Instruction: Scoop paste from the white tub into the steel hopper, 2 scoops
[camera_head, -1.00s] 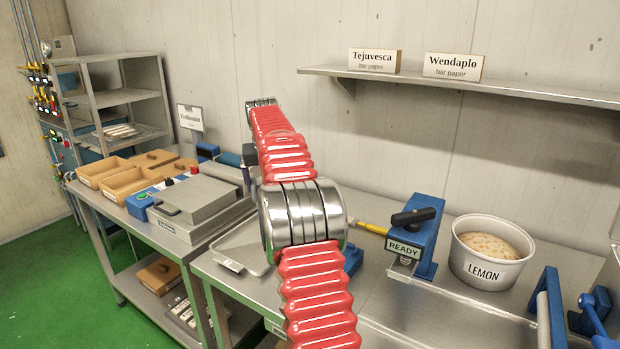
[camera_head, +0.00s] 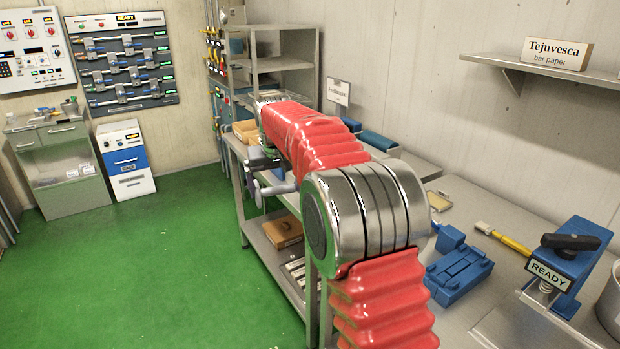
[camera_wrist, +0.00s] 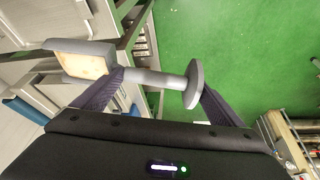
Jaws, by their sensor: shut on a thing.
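My gripper (camera_wrist: 157,80) is shut on the handle of a grey scoop (camera_wrist: 190,84), with a dark finger on each side. The scoop's square head at the left of the wrist view holds cream-coloured paste (camera_wrist: 84,64). In the head view, my gripper (camera_head: 262,165) is small, dark and partly hidden behind my red arm, beside the left bench and above the green floor. I cannot make out a steel hopper.
A bench with a lower shelf (camera_head: 268,250) runs behind my arm. A blue READY device (camera_head: 575,270), a blue block (camera_head: 458,274) and a yellow-handled brush (camera_head: 503,238) are on the near table. A cabinet (camera_head: 62,165) and control panels (camera_head: 122,62) stand far left. The green floor between is clear.

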